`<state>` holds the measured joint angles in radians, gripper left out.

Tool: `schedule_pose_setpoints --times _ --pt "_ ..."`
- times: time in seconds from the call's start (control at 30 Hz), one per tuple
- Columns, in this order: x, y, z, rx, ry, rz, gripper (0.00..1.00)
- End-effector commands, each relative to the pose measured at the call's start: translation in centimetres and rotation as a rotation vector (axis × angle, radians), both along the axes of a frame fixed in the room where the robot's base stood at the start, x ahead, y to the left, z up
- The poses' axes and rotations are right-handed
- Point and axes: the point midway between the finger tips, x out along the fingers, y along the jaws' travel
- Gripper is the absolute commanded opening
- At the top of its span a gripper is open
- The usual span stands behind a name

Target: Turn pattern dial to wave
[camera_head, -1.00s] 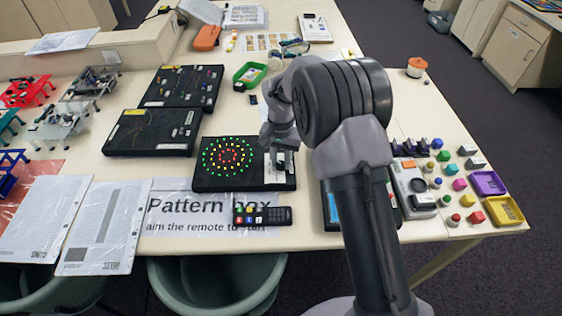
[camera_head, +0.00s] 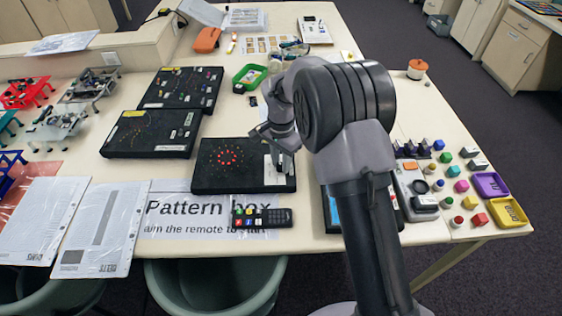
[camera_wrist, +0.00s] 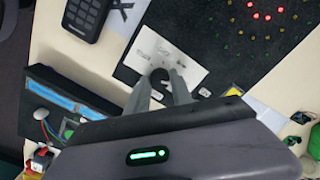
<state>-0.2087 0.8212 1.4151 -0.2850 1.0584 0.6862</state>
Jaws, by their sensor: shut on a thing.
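The black pattern box (camera_head: 215,181) lies behind its paper sign in the head view. On its lit panel only the small inner ring of red lights (camera_head: 228,157) glows; the outer lights are dark. Part of this ring shows at the top of the wrist view. A white label card (camera_wrist: 150,55) surrounds a small dark dial (camera_wrist: 159,76) on the box. My gripper (camera_head: 283,160) is down over the card at the box's right side. In the wrist view its fingers (camera_wrist: 160,88) are shut on the dial. They partly hide it, and its exact pointing is too small to read.
A remote (camera_head: 262,217) lies on the Pattern box sign (camera_head: 182,216) in front of the box. Two more black boxes, one of them nearer (camera_head: 152,134), stand behind left. A device with a blue screen (camera_wrist: 62,92) lies to the right, beneath my arm.

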Motion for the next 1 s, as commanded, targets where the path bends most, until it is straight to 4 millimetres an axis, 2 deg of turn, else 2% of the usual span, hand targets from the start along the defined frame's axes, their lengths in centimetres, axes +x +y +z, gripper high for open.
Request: schedule_pose_setpoints --times 0.27,0.3,0.4,0.67,0.77,0.87,1.0 --pt "0.0 0.0 0.0 0.001 -0.001 -0.001 0.0" --pt "0.0 0.0 0.0 0.001 -0.001 -0.001 0.33" --pt "0.0 0.0 0.0 0.0 0.0 -0.001 0.49" --pt "0.0 0.0 0.0 0.0 0.0 0.0 0.49" --pt "0.0 0.0 0.9 0.001 -0.001 0.0 0.49" --pt "0.1 0.0 3.5 0.001 -0.003 -0.001 0.49" --pt "0.1 0.0 8.5 0.002 -0.004 -0.001 0.49"
